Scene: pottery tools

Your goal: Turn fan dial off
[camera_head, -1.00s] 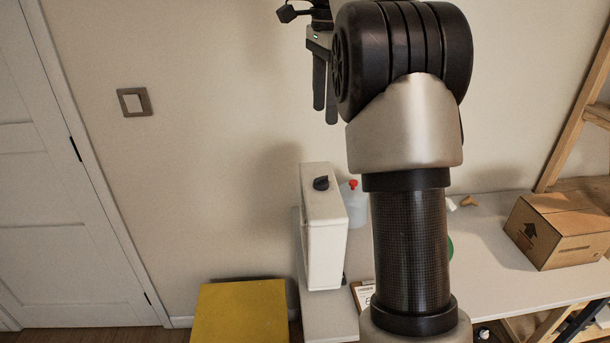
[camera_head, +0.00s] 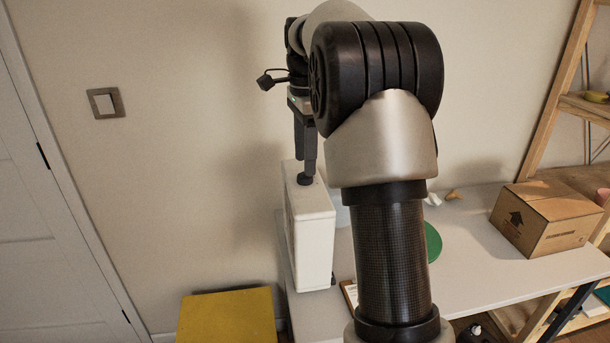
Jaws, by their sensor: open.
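The white, box-shaped fan (camera_head: 313,240) stands upright at the left end of the table. Its small dark dial (camera_head: 304,180) sits on the top face. My gripper (camera_head: 304,166) points down over the fan with its two dark fingers apart. The nearer fingertip overlaps the dial in the picture; I cannot tell whether it touches. The farther finger ends a little behind and left of the dial. Part of the dial and the dial's setting cannot be made out.
The grey table (camera_head: 465,250) carries a cardboard box (camera_head: 548,220) at the right and a green round thing (camera_head: 433,242) partly behind my arm. A yellow block (camera_head: 228,318) stands low, left of the table. A wooden shelf (camera_head: 560,95) is at the right.

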